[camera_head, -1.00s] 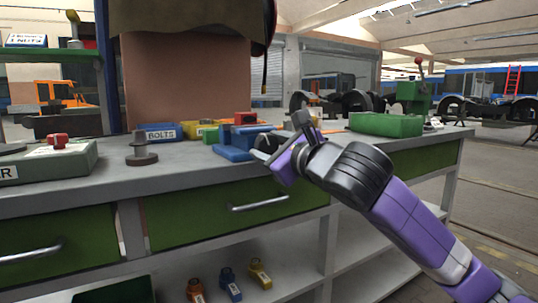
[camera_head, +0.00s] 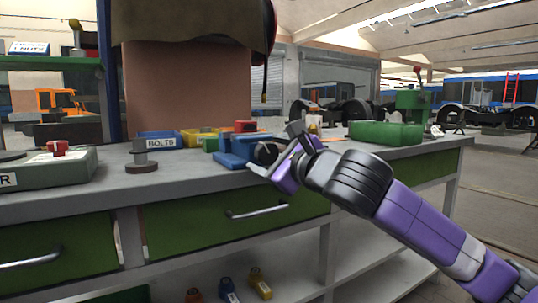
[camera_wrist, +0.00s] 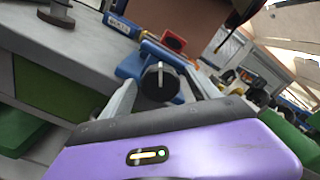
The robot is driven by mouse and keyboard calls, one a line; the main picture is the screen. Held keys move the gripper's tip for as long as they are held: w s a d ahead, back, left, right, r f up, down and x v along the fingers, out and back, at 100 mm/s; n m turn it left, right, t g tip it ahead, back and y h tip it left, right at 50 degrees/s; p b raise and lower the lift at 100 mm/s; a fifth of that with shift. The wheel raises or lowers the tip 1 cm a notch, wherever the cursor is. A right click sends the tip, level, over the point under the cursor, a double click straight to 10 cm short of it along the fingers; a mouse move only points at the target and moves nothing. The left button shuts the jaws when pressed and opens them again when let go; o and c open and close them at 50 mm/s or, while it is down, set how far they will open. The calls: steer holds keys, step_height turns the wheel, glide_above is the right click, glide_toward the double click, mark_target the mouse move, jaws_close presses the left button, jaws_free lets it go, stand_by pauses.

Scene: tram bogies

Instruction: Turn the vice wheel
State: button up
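The wheel also shows in the head view (camera_head: 265,152), partly covered by my gripper (camera_head: 272,164). In the wrist view my gripper (camera_wrist: 163,97) is open, with one pale finger to each side of the wheel. I cannot tell whether the fingers touch it.
A blue BOLTS bin (camera_head: 158,141) and a yellow bin (camera_head: 199,136) stand left of the vice. A green bin (camera_head: 385,132) stands to the right. Green drawers with a metal handle (camera_head: 256,209) lie below the bench edge.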

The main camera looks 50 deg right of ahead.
steer(key=p+v, duration=0.2)
steer(key=v, duration=0.6)
steer(key=shift+w, duration=0.1)
stand_by(0.7)
